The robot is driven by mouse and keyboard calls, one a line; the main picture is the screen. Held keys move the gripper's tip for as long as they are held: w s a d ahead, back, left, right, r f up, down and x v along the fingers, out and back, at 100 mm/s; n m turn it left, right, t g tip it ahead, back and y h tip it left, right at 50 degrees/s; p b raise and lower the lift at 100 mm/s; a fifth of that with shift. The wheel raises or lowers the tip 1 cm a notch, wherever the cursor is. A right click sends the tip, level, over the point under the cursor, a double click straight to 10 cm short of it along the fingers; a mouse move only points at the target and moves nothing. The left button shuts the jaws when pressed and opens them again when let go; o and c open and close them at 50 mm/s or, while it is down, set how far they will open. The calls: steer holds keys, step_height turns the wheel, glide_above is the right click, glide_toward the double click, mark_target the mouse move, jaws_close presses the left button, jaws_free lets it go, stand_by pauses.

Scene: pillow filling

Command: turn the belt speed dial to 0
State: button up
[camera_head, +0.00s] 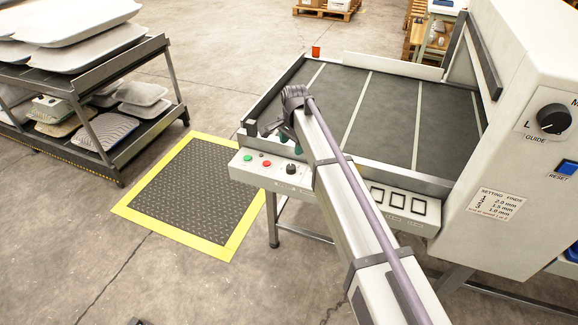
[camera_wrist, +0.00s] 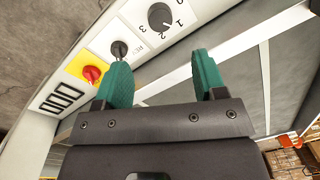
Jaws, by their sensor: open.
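The belt speed dial (camera_wrist: 161,17) is a round black knob on a white plate marked 0, 1, 2, 3 in the wrist view. Its white mark seems to point between 1 and 2, though it is small. It also shows on the front control panel in the head view (camera_head: 292,169). My gripper (camera_wrist: 163,62) is open and empty, with two green fingers above the panel edge and belt side. The dial lies beyond the fingertips, not between them. In the head view my gripper (camera_head: 276,131) is partly hidden by my arm, behind the dial.
Beside the dial are a black key-like switch (camera_wrist: 119,49) and a red knob on yellow (camera_wrist: 91,73). Green (camera_head: 247,157) and red (camera_head: 267,163) buttons sit left of it. The dark belt (camera_head: 385,110) is bare. A separate GUIDE dial (camera_head: 553,118) is on the right housing.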

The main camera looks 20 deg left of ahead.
mark_target(291, 167)
steer(key=f+b, duration=1)
steer(key=f, duration=0.1)
steer(key=shift+w+a, duration=0.15)
steer(key=shift+a, duration=0.1)
steer(key=shift+r, duration=0.2)
steer(key=c, duration=0.9)
steer(key=shift+n, duration=0.4)
steer(key=n, duration=1.1)
steer(key=shift+g, duration=0.3)
